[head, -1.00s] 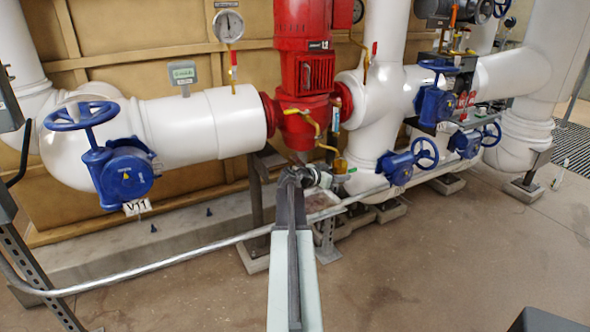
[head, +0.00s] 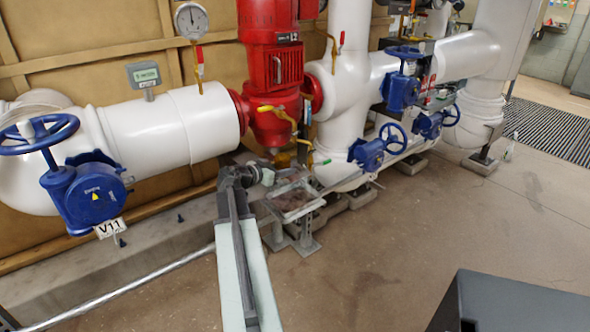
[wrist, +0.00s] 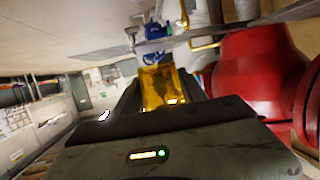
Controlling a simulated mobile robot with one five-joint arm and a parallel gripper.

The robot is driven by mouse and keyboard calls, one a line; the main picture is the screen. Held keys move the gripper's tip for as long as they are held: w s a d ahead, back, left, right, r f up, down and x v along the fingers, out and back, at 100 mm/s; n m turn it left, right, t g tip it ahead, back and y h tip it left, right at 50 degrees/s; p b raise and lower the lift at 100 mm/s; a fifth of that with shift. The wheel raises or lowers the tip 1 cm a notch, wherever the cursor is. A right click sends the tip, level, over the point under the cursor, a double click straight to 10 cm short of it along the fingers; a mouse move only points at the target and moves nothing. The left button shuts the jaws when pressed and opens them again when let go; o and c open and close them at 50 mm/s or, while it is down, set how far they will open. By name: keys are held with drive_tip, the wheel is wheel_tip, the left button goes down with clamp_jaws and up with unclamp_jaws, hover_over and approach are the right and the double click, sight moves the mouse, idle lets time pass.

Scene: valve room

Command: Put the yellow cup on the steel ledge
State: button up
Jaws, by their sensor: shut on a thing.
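The yellow cup (wrist: 160,86) is amber and see-through. In the wrist view it sits between the two dark fingers of my gripper (wrist: 160,98), which is shut on it. In the head view my gripper (head: 264,176) reaches out in front of the red pump, and a small amber patch just past its tip looks like the cup (head: 283,159). A grey metal tray-like surface on short posts (head: 309,207) lies just right of and below my gripper. It may be the steel ledge; I cannot tell for sure.
A red pump (head: 270,75) and white pipes (head: 345,90) stand behind my gripper. Blue valves (head: 368,153) project at right, another blue valve (head: 85,195) at left. A metal rail (head: 140,288) runs low at left. The floor at right (head: 430,220) is open.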

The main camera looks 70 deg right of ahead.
drive_tip(key=a+r+p, duration=0.1)
drive_tip(key=a+r, duration=0.1)
drive_tip(key=a, duration=0.6)
drive_tip(key=b, duration=0.1)
hover_over(295, 166)
drive_tip(key=s+a, duration=0.2)
drive_tip(key=a, duration=0.2)
drive_tip(key=shift+w+d+f, duration=0.15)
drive_tip(key=shift+w+f, duration=0.1)
drive_tip(key=shift+f, duration=0.45)
wheel_tip(295, 166, down, 4)
drive_tip(key=b, duration=0.4)
drive_tip(key=shift+r, duration=0.3)
drive_tip(key=shift+f, duration=0.15)
drive_tip(key=o, duration=1.3)
